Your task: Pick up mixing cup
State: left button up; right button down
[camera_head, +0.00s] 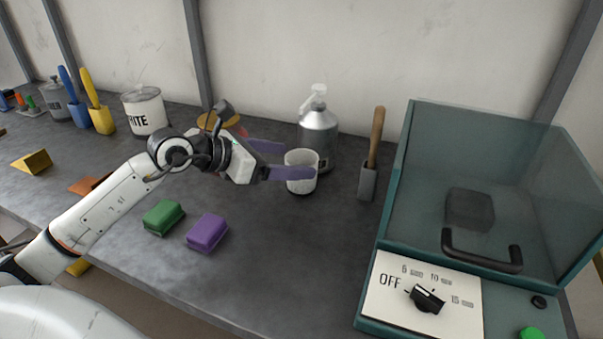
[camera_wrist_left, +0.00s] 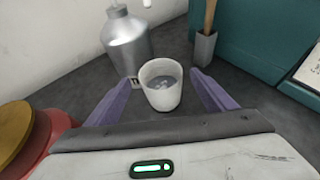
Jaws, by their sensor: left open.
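The mixing cup (camera_head: 301,172) is a white speckled cup standing upright on the grey table, in front of a metal pump bottle (camera_head: 318,132). In the left wrist view the cup (camera_wrist_left: 161,84) shows some grey content inside. My left gripper (camera_head: 284,161) comes in from the left with its purple fingers open. One finger passes in front of the cup and the other reaches behind it on the left. In the left wrist view the gripper (camera_wrist_left: 162,92) has one finger on each side of the cup, with small gaps visible. My right gripper is not in view.
A teal machine (camera_head: 490,190) with a clear cover and dial stands at right. A grey holder with a wooden-handled tool (camera_head: 368,180) is right of the cup. Green (camera_head: 164,217) and purple (camera_head: 207,232) blocks lie in front. A white can (camera_head: 145,110) stands behind the arm.

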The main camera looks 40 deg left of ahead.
aim_at(314, 161)
pick_arm(q)
jog(key=x, duration=0.4)
jog(key=shift+d+p, duration=0.1)
jog(key=shift+p, duration=0.2)
jog(key=c, duration=1.2)
jog(key=shift+c, duration=0.4)
jog(key=shift+r, duration=0.15)
jog(key=shift+c, duration=0.2)
